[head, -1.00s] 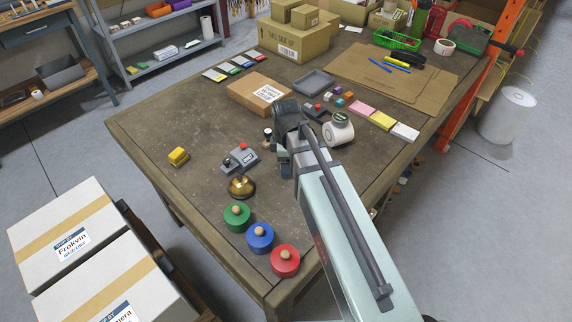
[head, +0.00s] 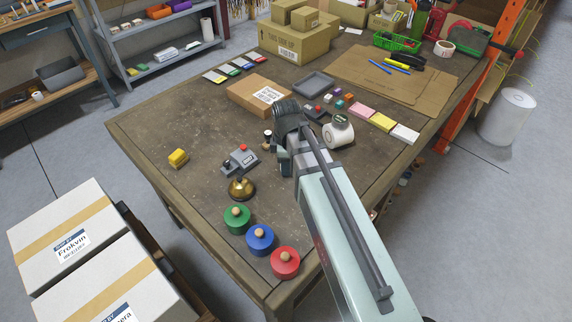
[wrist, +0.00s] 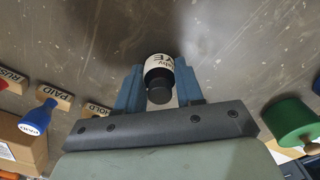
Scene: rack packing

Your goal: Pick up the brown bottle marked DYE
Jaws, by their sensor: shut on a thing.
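The bottle (wrist: 159,66) is between my gripper's fingers in the wrist view, its black cap toward the camera. Its cream label shows the letters "YE", with the first part cut off by the curve. Its brown body is mostly hidden. My gripper (wrist: 159,84) is shut on it, one blue finger on each side. In the head view my gripper (head: 285,160) is over the near right part of the table, and my own wrist hides the bottle. I cannot tell whether the bottle touches the table.
Rubber stamps, one a blue-handled PAID stamp (wrist: 45,116), lie left in the wrist view; a green round block (wrist: 288,118) is right. In the head view a brass bell (head: 241,189), a grey device (head: 240,160) and a white round device (head: 338,132) are close by. The table's left is mostly clear.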

